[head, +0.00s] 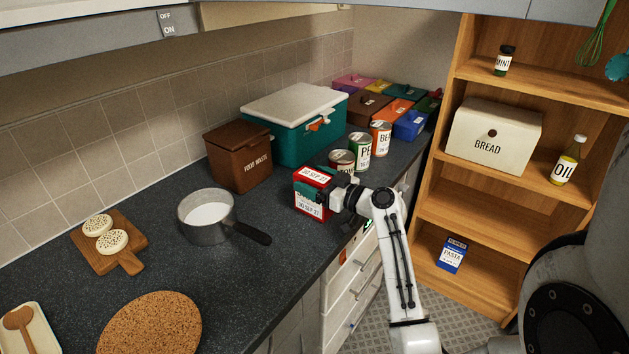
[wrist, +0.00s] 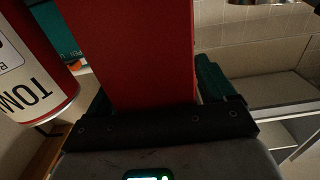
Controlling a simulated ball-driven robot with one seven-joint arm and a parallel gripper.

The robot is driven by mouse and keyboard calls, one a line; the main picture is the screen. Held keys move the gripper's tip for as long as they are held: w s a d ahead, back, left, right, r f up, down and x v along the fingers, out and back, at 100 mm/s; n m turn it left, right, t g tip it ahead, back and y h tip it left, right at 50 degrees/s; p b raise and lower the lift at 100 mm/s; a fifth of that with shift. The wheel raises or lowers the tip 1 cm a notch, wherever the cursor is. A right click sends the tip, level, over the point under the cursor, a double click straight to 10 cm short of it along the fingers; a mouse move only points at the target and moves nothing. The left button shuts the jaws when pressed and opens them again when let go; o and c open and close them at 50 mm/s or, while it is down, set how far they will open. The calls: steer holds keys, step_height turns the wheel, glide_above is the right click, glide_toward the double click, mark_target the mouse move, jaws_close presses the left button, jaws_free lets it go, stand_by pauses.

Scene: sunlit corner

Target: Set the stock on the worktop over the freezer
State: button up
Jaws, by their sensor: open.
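A red box (head: 312,206) with white labels stands on the dark worktop (head: 285,243) near its front edge. The readable print is a date, "30 SEP 21"; I cannot read the word stock on it. My gripper (head: 325,189) is open, with its teal fingers on either side of the box's upper part. In the wrist view the red box (wrist: 135,50) rises between the fingers; I cannot tell whether they touch it. White drawer fronts (head: 352,290) lie below the worktop; no freezer label is readable.
Several cans stand close behind the box, the nearest (head: 341,160) almost touching it in view. A saucepan (head: 207,215) stands left, with a food waste bin (head: 238,155) and teal cooler (head: 297,130) behind. The worktop between pan and box is clear. A wooden shelf (head: 495,195) stands right.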

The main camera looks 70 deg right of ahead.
steer(key=shift+r, duration=0.1)
steer(key=b+v, duration=0.2)
steer(key=v, duration=1)
steer(key=shift+b, duration=0.35)
steer(key=shift+s, duration=0.1)
